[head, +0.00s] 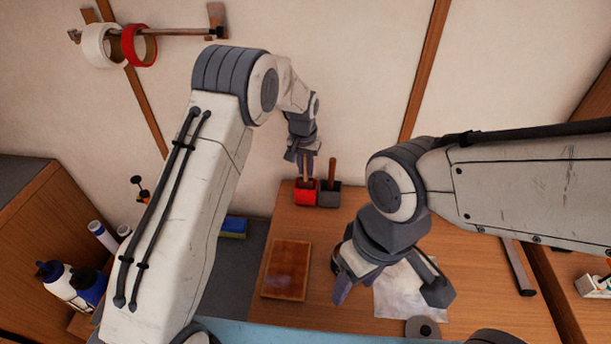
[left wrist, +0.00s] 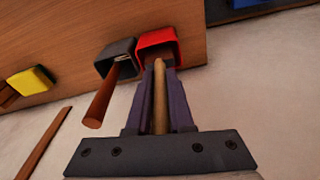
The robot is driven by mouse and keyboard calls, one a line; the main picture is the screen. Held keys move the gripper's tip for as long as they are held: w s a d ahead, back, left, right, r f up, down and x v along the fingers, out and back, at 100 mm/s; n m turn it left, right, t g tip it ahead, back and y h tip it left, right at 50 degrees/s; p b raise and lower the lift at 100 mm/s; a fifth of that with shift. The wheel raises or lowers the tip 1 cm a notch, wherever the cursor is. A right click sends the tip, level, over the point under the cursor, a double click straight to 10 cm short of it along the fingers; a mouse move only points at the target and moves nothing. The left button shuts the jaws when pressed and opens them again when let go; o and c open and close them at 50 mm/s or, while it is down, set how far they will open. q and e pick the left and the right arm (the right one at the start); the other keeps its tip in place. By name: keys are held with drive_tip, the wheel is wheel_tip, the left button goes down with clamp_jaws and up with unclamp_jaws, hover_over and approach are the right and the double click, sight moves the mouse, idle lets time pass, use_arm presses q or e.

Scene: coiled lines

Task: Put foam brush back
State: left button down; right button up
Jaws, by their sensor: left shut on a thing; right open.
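My left gripper (head: 304,168) is shut on the pale wooden handle of the foam brush (left wrist: 160,115). The handle stands between the gripper's fingers (left wrist: 160,85) in the left wrist view. The brush's lower end is at the mouth of the red holder (head: 305,196), which also shows in the left wrist view (left wrist: 157,37). Its head is hidden, and I cannot tell how deep it sits. My right gripper (head: 392,296) is open and empty above a pale sheet on the table.
A dark grey holder (head: 328,198) with a brown-handled tool (left wrist: 101,104) stands beside the red one. A yellow holder (left wrist: 31,84) is further along. A brown board (head: 287,270) and a pale sheet (head: 398,298) lie on the table. Tape rolls (head: 139,45) hang on the wall.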

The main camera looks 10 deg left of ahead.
sight(306, 179)
use_arm(q)
wheel_tip(306, 179, down, 3)
drive_tip(key=shift+f+p, duration=0.15)
drive_tip(key=shift+p, duration=0.45)
drive_tip(key=shift+f, duration=0.3)
drive_tip(key=c, duration=0.8)
unclamp_jaws()
